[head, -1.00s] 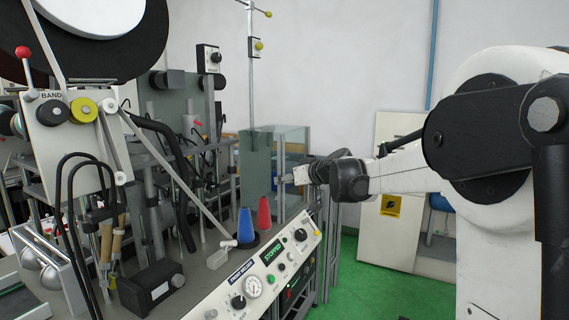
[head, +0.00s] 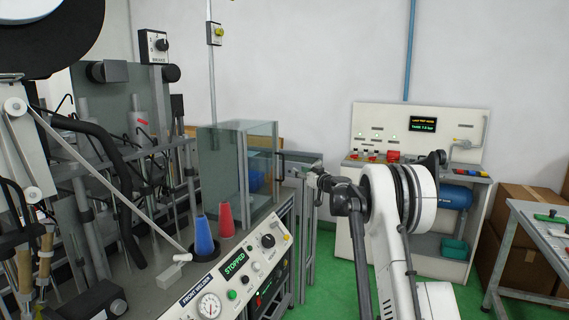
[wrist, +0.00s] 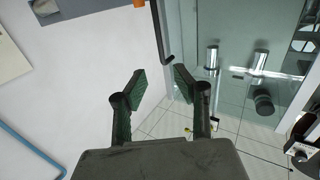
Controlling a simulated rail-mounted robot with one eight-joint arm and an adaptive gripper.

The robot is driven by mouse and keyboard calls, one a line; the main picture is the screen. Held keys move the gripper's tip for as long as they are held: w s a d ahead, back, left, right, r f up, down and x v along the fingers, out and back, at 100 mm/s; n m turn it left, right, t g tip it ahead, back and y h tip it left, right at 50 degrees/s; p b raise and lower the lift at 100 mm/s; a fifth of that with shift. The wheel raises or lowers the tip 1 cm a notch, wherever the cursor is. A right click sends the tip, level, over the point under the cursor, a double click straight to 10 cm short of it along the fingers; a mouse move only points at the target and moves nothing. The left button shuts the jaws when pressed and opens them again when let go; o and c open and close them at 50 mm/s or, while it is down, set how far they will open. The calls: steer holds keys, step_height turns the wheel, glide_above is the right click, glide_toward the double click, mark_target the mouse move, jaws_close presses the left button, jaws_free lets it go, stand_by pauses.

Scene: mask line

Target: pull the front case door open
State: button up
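The front case (head: 222,165) is a clear glass box with grey edges, standing on the machine bench. Its door is on the right side and looks closed, with a dark upright handle (head: 281,166). In the wrist view, the handle (wrist: 160,32) is a black bar along a grey door frame, beyond my fingertips. My gripper (head: 313,172) is to the right of the handle in the head view, apart from it. In the wrist view my gripper (wrist: 160,82) has its two green-padded fingers spread with nothing between them.
The control panel (head: 240,275) reads STOPPED, with blue (head: 203,236) and red (head: 226,220) cones behind it. A workbench console (head: 418,140) stands at the back right, with cardboard boxes (head: 528,215) and a table (head: 545,235) beside it. Green floor lies between.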

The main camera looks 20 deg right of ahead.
mark_target(283, 163)
steer(key=shift+w+a, duration=0.3)
steer(key=shift+w, duration=1.95)
steer(key=shift+w+a, duration=0.35)
steer(key=shift+w, duration=1.9)
steer(key=shift+w+a, duration=0.3)
steer(key=shift+w, duration=1.95)
steer(key=shift+c, duration=0.5)
jaws_close()
